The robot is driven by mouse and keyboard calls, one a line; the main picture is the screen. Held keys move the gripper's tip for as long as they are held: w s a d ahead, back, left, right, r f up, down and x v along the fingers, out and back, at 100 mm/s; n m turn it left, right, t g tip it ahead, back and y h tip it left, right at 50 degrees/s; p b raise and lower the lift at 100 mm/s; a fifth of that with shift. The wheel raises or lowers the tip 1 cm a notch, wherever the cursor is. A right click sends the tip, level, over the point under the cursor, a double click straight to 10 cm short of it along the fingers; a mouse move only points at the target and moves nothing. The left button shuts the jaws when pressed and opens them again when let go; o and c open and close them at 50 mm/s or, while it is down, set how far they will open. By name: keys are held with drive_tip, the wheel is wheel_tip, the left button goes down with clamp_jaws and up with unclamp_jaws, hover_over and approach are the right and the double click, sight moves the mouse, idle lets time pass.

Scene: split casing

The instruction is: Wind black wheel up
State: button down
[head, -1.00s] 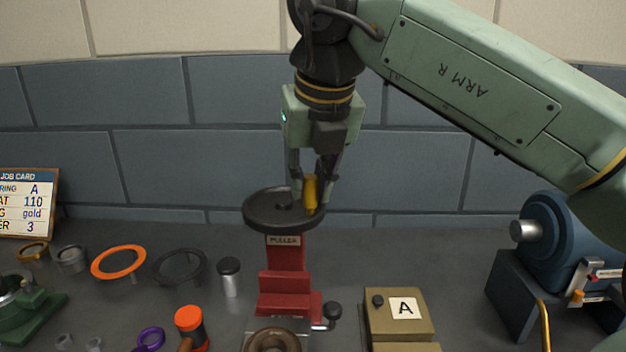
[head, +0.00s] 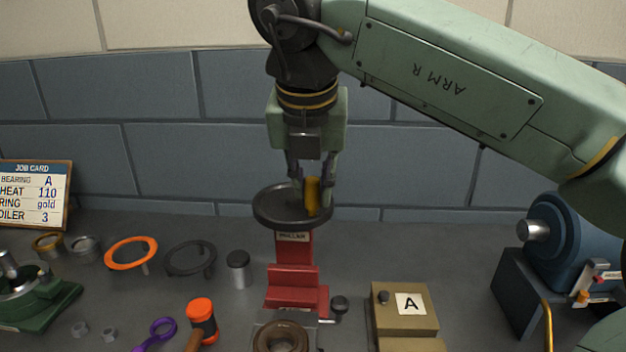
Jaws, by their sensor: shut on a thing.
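The black wheel (head: 268,212) lies flat on top of the red puller (head: 294,275). A yellow handle (head: 313,195) stands upright on the right part of the wheel. My gripper (head: 314,190) points down over the wheel and is shut on the yellow handle. The fingers hide part of the handle and of the wheel's far rim. A brown ring-shaped part (head: 281,338) sits below the puller at the bottom edge of the view.
Left are an orange ring (head: 131,252), a dark ring (head: 190,257), a metal cylinder (head: 239,268) and an orange-headed mallet (head: 201,312). A job card (head: 35,195) stands at far left.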

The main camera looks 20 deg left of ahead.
drive_tip(key=c, duration=1.5)
unclamp_jaws()
drive_tip(key=shift+r, duration=0.1)
drive_tip(key=v, duration=0.7)
drive_tip(key=shift+s+r, duration=0.15)
